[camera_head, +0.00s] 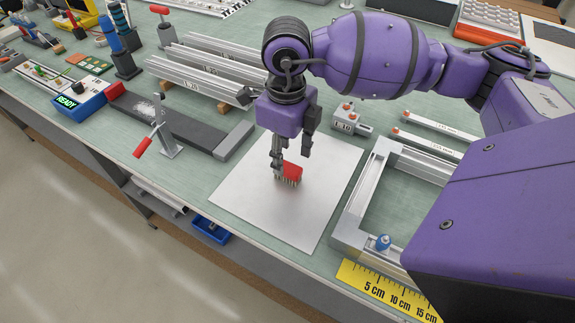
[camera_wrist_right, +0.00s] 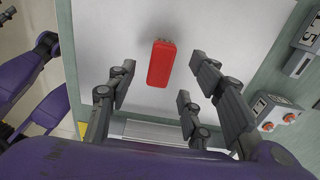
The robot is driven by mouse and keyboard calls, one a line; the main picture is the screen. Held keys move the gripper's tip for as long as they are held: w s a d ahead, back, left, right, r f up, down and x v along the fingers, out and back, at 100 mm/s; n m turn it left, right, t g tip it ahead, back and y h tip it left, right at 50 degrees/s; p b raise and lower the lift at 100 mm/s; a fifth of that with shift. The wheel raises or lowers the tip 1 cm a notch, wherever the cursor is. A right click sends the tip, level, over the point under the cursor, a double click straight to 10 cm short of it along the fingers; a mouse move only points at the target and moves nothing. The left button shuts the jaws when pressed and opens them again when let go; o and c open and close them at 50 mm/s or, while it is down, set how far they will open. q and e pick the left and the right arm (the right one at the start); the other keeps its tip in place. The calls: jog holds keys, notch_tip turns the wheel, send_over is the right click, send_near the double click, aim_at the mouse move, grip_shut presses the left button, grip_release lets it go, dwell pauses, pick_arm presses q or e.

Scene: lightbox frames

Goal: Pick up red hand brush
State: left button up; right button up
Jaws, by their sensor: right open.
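A red hand brush (camera_head: 292,170) with pale bristles facing down rests on a light grey square plate (camera_head: 245,200) on the bench. The brush's plain red back (camera_wrist_right: 160,63) faces the camera in the right wrist view. My right gripper (camera_head: 292,158) points down over the brush, and in the head view one finger hides part of it. In the wrist view the open fingers (camera_wrist_right: 161,78) stand on either side of the brush's near end, with gaps between them and the brush. Nothing is held. My left gripper is in neither view.
A small grey block with red knobs (camera_head: 347,121) stands behind. A dark rail (camera_head: 170,120) and a red-handled clamp (camera_head: 158,140) are at left. The plate's front is clear.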

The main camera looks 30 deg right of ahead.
aim_at(288, 166)
notch_tip(288, 166, down, 6)
jog(key=shift+d+r+p, duration=0.1)
jog(key=shift+r+p, duration=0.05)
jog(key=shift+p, duration=0.2)
grip_shut()
jog(key=shift+r, duration=0.1)
jog(key=shift+r, duration=0.2)
jog(key=r, duration=0.3)
jog(key=shift+s+a+r, duration=0.1)
jog(key=shift+a+r, duration=0.1)
jog(key=shift+a, duration=0.15)
jog(key=s+a+r, duration=0.5)
jog(key=a+r, duration=0.4)
jog(key=a, duration=0.3)
jog(key=shift+s+b, duration=0.2)
jog(key=shift+b, duration=0.2)
jog(key=shift+a+r, duration=0.1)
